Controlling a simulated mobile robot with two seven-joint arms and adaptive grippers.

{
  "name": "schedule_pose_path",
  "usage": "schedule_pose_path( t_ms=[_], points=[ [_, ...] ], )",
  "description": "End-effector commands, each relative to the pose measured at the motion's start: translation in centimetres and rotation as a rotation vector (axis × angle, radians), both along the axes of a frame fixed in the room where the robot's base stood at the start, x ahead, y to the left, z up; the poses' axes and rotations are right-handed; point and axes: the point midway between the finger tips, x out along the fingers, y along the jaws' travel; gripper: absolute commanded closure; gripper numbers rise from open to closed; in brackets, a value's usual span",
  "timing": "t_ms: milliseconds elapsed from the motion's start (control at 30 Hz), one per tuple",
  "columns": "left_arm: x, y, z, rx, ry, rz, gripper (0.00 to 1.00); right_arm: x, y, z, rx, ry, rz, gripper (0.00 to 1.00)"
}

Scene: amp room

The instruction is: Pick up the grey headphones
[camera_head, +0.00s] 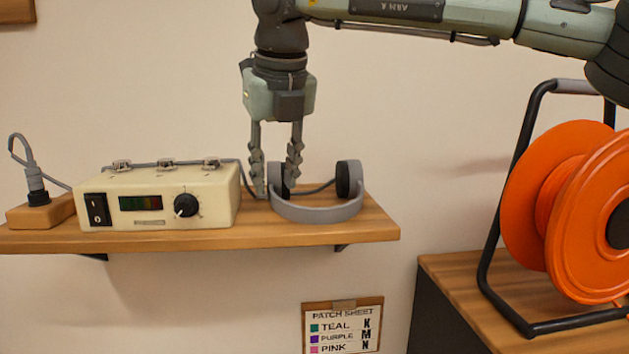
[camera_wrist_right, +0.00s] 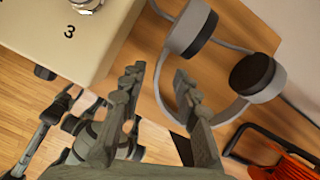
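The grey headphones (camera_head: 318,212) lie at the right end of the wooden wall shelf, grey band toward me, with dark ear pads. In the right wrist view the headphones (camera_wrist_right: 258,80) are at the upper right, beyond the fingertips. My right gripper (camera_head: 274,182) comes down from above at their left ear cup, fingers apart and pointing down. The left ear cup is partly hidden by a finger in the head view.
A cream amp box (camera_head: 160,196) with a knob and plugs stands on the shelf (camera_head: 330,229) close left of the gripper. A cable runs behind the headphones. A wooden block with a plug (camera_head: 40,207) is far left. An orange cable reel (camera_head: 548,190) stands at right.

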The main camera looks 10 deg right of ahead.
Motion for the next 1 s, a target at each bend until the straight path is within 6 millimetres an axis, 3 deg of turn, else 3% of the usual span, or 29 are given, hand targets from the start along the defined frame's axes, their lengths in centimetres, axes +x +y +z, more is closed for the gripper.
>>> schedule_pose_path(
  t_ms=[200, 433, 700, 1000],
  points=[
    [0.0, -0.1, -0.9, -0.006, 0.008, 0.000, 0.59, 0.9, 0.2, -2.1, 0.001, 0.000, 0.000, 0.69],
    [0.1, -0.1, -1.0, -0.005, 0.009, 0.002, 0.59, 0.9, 0.3, -2.3, 0.002, 0.000, 0.001, 0.69],
    [0.1, 0.0, -1.0, -0.004, 0.008, 0.003, 0.59, 0.9, 0.3, -2.3, 0.002, 0.000, 0.001, 1.00],
    [0.2, 0.1, -0.8, -0.003, 0.004, 0.004, 0.59, 0.9, 0.3, -2.2, 0.003, -0.002, 0.001, 1.00]
  ],
)
